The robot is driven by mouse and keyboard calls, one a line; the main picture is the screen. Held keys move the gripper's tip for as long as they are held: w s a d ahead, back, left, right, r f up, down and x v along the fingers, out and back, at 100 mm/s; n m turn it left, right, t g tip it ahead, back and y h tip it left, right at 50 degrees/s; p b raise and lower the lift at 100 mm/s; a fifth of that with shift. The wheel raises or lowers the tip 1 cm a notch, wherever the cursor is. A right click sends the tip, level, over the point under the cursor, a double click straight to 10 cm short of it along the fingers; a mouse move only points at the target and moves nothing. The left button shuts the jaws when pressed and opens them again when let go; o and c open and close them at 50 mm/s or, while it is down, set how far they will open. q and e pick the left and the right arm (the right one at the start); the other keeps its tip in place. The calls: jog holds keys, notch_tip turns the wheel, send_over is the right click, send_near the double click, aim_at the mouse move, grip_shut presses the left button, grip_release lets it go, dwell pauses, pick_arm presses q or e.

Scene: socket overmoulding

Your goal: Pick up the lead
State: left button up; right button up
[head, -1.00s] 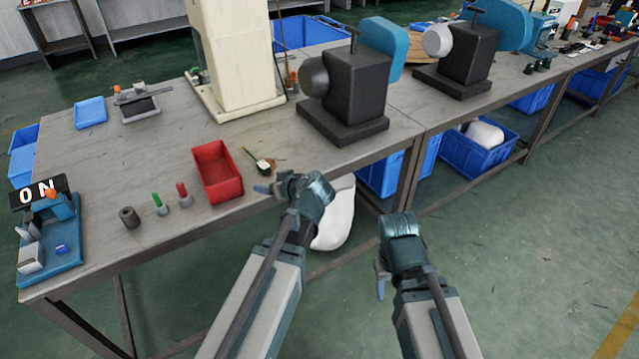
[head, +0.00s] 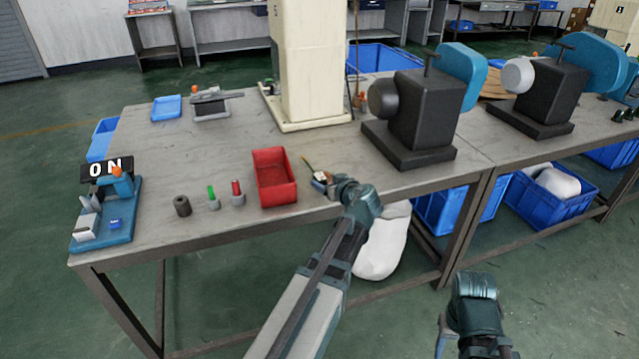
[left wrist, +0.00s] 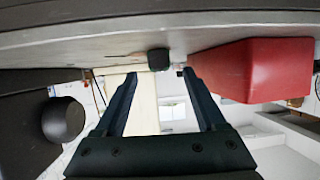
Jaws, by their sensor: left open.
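A small slim item with a yellow-green shaft (head: 307,164), possibly the lead, lies near the table's front edge in the head view, right of the red bin. My left gripper (head: 324,183) is right beside it at the edge and hides part of it; I cannot tell whether they touch. In the left wrist view my left gripper (left wrist: 158,82) is open, its two fingers apart with nothing held between them. A small dark block (left wrist: 158,59) shows just beyond the fingertips there. My right gripper (head: 442,338) hangs low over the floor, its jaws unclear.
The red bin (head: 272,178) stands left of my left gripper and shows in the left wrist view (left wrist: 250,72). A black machine (head: 415,115) stands to the right. Green and red pegs (head: 237,193), a dark cylinder (head: 182,206) and the blue ON fixture (head: 105,220) stand left.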

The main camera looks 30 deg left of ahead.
aim_at(322, 179)
pick_arm(q)
jog(key=shift+w+a, duration=0.15)
jog(key=b+x, duration=0.2)
jog(key=x, duration=0.2)
jog(key=shift+w+f, duration=0.1)
jog(key=shift+f, duration=0.1)
jog(key=shift+w+a+f, duration=0.1)
jog(key=shift+w+a, duration=0.1)
jog(key=shift+a, duration=0.2)
jog(key=shift+c, duration=0.3)
grip_shut()
